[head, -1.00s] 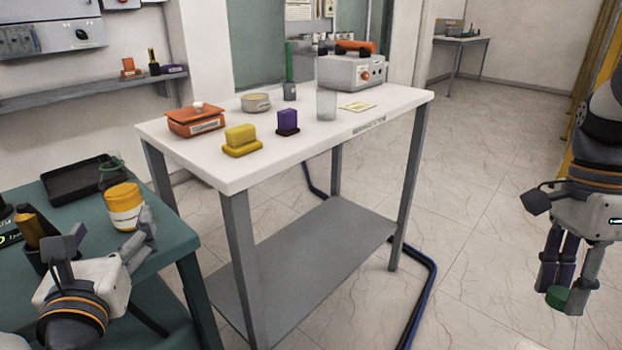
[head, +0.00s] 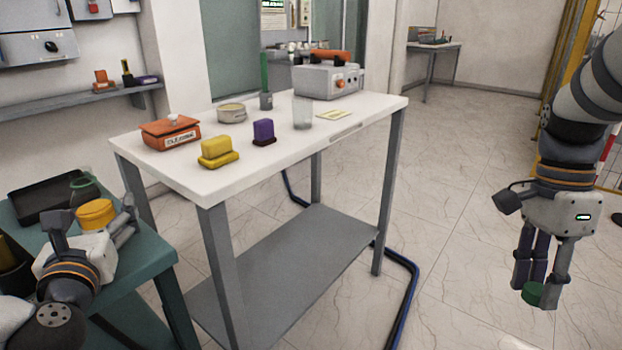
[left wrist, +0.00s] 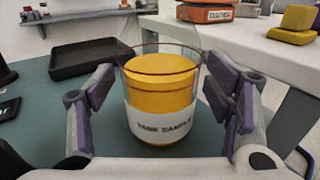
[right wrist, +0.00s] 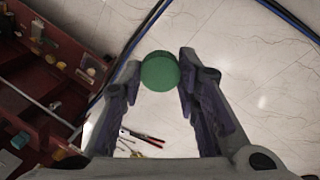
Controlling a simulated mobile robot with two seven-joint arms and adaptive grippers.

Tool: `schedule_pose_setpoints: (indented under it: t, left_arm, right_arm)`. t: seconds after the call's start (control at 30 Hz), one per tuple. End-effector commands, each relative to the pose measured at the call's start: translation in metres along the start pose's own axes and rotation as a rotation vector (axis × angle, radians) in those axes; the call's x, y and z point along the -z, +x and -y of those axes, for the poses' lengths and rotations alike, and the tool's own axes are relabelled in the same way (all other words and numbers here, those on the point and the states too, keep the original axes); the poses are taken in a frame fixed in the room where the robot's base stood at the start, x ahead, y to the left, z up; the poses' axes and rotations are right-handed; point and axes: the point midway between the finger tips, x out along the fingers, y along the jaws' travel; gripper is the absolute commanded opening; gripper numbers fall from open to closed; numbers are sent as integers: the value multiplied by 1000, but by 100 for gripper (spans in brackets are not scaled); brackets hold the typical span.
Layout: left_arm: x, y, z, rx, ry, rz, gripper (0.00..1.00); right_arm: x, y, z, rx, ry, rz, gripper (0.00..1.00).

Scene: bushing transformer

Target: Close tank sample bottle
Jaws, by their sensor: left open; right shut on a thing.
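The tank sample bottle (left wrist: 160,85) is a clear jar of yellow liquid with a white "TANK SAMPLE" label. It stands upright and uncapped on the teal table, and its top shows in the head view (head: 96,212). My left gripper (head: 97,222) is open, with one finger on each side of the bottle and visible gaps between. A green round cap (right wrist: 160,72) is pinched between the fingertips of my right gripper (head: 540,296). It is held in the air over the floor, right of the white table and far from the bottle.
A black tray (left wrist: 85,57) lies behind the bottle. A green-rimmed item (head: 84,187) sits near it. The white table (head: 290,135) alongside carries an orange box (head: 170,133), yellow block (head: 215,150), purple block (head: 264,131) and grey device (head: 328,80).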

Motion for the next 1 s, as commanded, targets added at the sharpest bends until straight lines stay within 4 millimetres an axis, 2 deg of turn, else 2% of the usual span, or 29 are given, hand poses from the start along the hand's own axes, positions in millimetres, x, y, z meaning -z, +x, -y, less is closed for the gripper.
schedule_pose_setpoints:
  t: [0.3,0.53,0.6,0.87,1.0]
  left_arm:
    - [0,0,0,1,0,0,70]
    - [0,0,0,0,0,0,18]
    - [0,0,0,0,0,1,12]
    - [-2,0,0,1,0,2,12]
    - [-16,1,0,2,-1,7,12]
  right_arm:
    - [0,0,0,0,0,0,19]
    - [0,0,0,-1,0,0,19]
    - [0,0,0,-1,0,0,19]
    - [0,-2,-1,3,0,0,19]
    - [0,-16,-4,23,0,3,19]
